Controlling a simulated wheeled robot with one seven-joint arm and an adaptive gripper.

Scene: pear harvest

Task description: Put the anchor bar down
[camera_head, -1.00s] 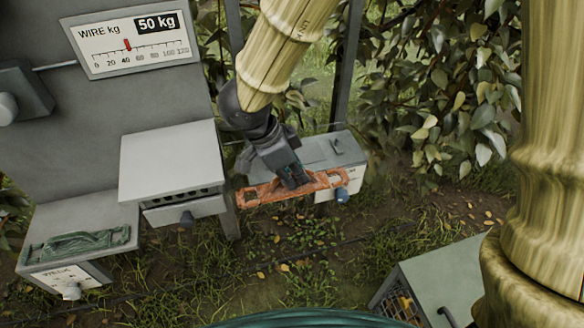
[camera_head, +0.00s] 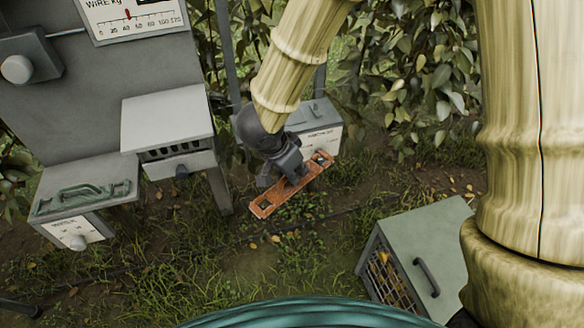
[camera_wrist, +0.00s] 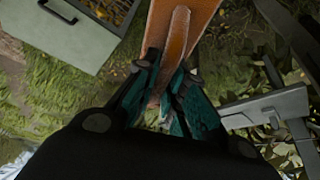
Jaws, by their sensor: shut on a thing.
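The anchor bar is an orange, rust-coloured flat bar (camera_head: 272,203) with a slot near each end. My gripper (camera_head: 290,183) is shut on it near its middle and holds it above the grass, tilted up to the right in the head view. In the wrist view the bar (camera_wrist: 178,40) runs up from between my gripper's teal-sided fingers (camera_wrist: 160,100), with a long raised rib or slot along it. The fingers hide part of the bar. The bar is clear of the boxes around it.
A grey box (camera_head: 322,115) stands behind the gripper. A pale-topped cabinet (camera_head: 165,118) and a low box with a green handle bar (camera_head: 85,190) stand left, under a wire gauge (camera_head: 130,15). A green-lidded crate (camera_head: 425,235) is at lower right. Grass between is open.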

